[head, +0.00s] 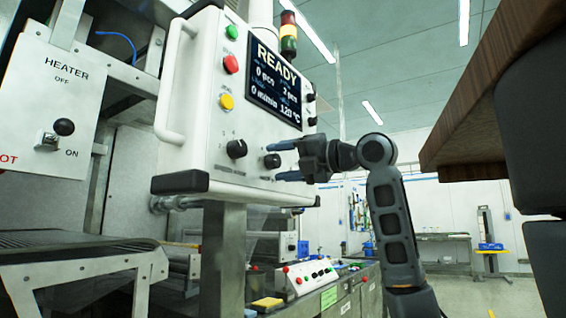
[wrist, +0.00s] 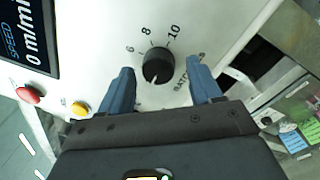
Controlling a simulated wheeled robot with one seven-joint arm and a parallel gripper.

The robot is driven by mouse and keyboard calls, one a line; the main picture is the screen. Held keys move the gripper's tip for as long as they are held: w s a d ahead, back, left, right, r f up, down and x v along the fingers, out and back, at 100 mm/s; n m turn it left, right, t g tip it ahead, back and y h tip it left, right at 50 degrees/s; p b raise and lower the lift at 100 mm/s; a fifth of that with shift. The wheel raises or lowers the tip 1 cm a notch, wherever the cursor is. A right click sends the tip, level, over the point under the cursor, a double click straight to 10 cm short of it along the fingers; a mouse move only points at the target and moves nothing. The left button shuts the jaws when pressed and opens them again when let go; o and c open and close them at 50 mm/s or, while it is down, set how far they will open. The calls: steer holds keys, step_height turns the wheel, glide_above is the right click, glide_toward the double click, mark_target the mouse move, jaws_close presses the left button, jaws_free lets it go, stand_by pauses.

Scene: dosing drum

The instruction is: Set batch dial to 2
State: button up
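The batch dial (head: 272,161) is a black knob at the lower right of the white control panel (head: 200,100). In the wrist view the dial (wrist: 157,65) has 6, 8 and 10 printed around it and a partly hidden label starting "BATC". Its pale pointer mark faces the bottom of that picture, away from these numbers. My gripper (head: 287,160) is open at the panel, with one blue finger above the dial and one below in the head view. In the wrist view its fingers (wrist: 162,80) are on either side of the dial, with gaps visible.
A second black knob (head: 236,149) is left of the batch dial. Green, red and yellow buttons (head: 226,101) line the panel beside a screen (head: 277,80) reading READY, with a line seeming to read 2 pcs. A wooden edge (head: 490,95) hangs at upper right.

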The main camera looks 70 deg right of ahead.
steer(key=shift+s, duration=0.1)
steer(key=s+a, duration=0.1)
steer(key=s, duration=0.6)
steer(key=shift+s+a+f, duration=0.15)
steer(key=shift+s+a, duration=0.1)
stand_by(0.5)
